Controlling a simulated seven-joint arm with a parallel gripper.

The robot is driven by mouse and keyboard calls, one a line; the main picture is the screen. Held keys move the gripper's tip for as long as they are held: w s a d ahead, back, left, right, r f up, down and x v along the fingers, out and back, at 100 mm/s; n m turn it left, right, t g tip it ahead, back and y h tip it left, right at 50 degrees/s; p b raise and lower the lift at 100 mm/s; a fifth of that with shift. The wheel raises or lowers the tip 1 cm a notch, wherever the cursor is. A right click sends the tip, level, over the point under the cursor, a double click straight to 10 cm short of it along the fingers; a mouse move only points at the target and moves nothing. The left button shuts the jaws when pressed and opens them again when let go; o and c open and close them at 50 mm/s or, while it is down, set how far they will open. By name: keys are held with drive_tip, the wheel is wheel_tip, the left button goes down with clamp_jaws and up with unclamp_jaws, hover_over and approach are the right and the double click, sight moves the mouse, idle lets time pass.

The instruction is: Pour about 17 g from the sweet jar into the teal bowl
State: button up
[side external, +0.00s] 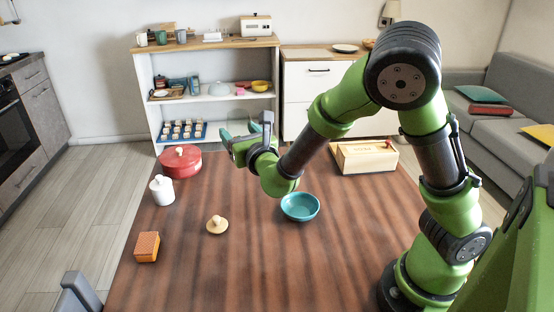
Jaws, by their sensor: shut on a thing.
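The teal bowl (300,207) stands upright on the wooden table, right of the middle. My gripper (240,136) is raised over the far part of the table, behind and left of the bowl. It is shut on a faint, see-through thing, which looks like the sweet jar (238,127). The jar's outline, tilt and contents are hard to make out against the shelf behind. A tan lid with a knob (217,225) lies on the table left of the bowl. The bowl looks empty from here.
A red lidded pot (180,161), a white lidded jar (162,190) and an orange block (147,247) stand along the table's left side. A cream box (364,157) lies at the back right. The front middle of the table (250,285) is clear.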

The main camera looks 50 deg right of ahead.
drive_tip(key=s+d+r, duration=0.4)
drive_tip(key=s+r, duration=0.1)
drive_tip(key=r, duration=0.1)
drive_tip(key=s+d+f+m+g+h, duration=0.4)
drive_tip(key=s+d+f+h, duration=0.15)
drive_tip(key=f, duration=0.35)
drive_tip(key=s+d+f+m+g+h, duration=0.4)
drive_tip(key=s+f+g, duration=0.15)
drive_tip(key=f, duration=0.35)
drive_tip(key=s+f, duration=0.1)
drive_tip(key=s, duration=0.1)
drive_tip(key=s+f+m+g, duration=0.1)
drive_tip(key=s+f, duration=0.1)
drive_tip(key=s, duration=0.1)
drive_tip(key=s+f+m+g, duration=0.1)
drive_tip(key=s+f, duration=0.1)
drive_tip(key=s, duration=0.1)
drive_tip(key=shift+s+a+h, duration=0.15)
drive_tip(key=shift+a+h, duration=0.1)
drive_tip(key=shift+a, duration=0.05)
drive_tip(key=shift+a+r, duration=0.1)
